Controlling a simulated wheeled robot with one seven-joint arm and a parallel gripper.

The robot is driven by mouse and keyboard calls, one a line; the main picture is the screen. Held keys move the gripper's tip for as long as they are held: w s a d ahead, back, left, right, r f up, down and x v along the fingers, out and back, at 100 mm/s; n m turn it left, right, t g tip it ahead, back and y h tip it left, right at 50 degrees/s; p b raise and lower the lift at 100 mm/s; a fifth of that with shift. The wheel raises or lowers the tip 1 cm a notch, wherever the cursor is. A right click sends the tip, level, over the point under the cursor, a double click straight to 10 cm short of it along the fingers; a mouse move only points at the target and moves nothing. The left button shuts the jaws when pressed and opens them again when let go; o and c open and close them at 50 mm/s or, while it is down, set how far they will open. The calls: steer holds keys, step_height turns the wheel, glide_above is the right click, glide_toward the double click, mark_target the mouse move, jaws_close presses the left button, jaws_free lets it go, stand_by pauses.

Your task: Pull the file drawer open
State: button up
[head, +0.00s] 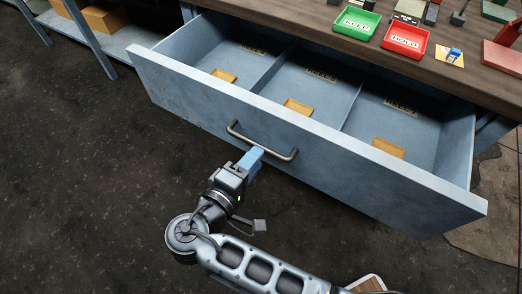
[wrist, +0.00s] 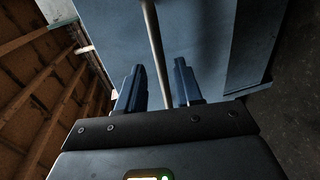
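The blue-grey file drawer (head: 300,150) is pulled well out from under the bench, and its inside is exposed. Its curved metal bar handle (head: 284,152) is on the front panel. My gripper (head: 250,157) is at the middle of the handle, in front of the panel. In the wrist view, the blue fingers of my gripper (wrist: 160,68) stand apart. The handle bar (wrist: 152,30) runs between them, with a visible gap on each side. Any contact with the bar cannot be made out.
The drawer has three compartments, each with a small tan block (head: 298,107). On the wooden bench top (head: 372,52) stand a green KEEP tray (head: 342,24) and a red HOLD tray (head: 391,49). A shelf with cardboard boxes (head: 103,20) is at upper left.

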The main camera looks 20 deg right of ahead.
steer(key=shift+v, duration=1.25)
steer(key=shift+f, duration=0.1)
steer(key=s+d+f+y, duration=0.4)
steer(key=s+f+y, duration=0.1)
steer(key=s, duration=0.4)
steer(key=s+d+f+y, duration=0.3)
steer(key=s+f+y, duration=0.3)
steer(key=s, duration=0.3)
steer(key=s+d+r+m+t, duration=0.2)
steer(key=s+r, duration=0.1)
steer(key=r, duration=0.5)
steer(key=s+d+r+m+t+y+p, duration=0.1)
steer(key=s+r, duration=0.3)
steer(key=r, duration=0.5)
steer(key=s+d+r+m+t, duration=0.2)
steer(key=s+r+m, duration=0.2)
steer(key=r, duration=0.4)
steer(key=shift+d+r+t+y+p, duration=0.2)
steer(key=shift+d+t+y+p, duration=0.1)
steer(key=shift+t, duration=0.1)
steer(key=shift+s, duration=0.15)
stand_by(1.8)
